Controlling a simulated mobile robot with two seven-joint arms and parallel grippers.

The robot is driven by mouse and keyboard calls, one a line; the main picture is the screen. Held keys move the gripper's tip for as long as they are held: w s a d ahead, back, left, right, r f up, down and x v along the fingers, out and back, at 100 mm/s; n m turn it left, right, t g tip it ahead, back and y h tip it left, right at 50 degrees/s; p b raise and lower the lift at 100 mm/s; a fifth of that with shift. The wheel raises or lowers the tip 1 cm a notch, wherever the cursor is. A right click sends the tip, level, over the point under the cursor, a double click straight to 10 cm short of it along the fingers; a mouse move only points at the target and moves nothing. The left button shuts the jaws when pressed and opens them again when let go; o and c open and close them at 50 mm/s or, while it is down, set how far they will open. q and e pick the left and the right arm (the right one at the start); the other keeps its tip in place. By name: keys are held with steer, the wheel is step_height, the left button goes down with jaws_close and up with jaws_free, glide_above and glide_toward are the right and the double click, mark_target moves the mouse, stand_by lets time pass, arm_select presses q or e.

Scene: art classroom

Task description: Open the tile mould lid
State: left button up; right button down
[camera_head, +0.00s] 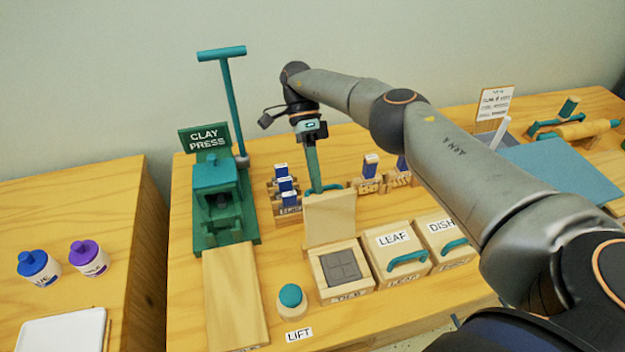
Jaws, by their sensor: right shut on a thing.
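The tile mould (343,293) is a light wooden box with a grey, grid-marked recess showing on top. Its wooden lid (330,219) stands about upright at the back edge of the box, clear of the recess. My right gripper (317,186) reaches down from above and is shut on the teal handle at the lid's upper edge. The fingers hide part of the handle. The label on the box front is too small to read surely. My left gripper is not in view.
Closed LEAF (400,258) and DISH (447,241) moulds stand right of the open box. A teal LIFT button (291,295) is at its left front. The green clay press (222,208) with its tall lever stands further left. My right arm crosses above the table's right side.

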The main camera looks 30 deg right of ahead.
steer(key=shift+d+f, duration=0.15)
steer(key=shift+f, duration=0.35)
steer(key=c, duration=0.9)
jaws_free()
steer(key=shift+w, duration=0.25)
steer(key=shift+r, duration=0.1)
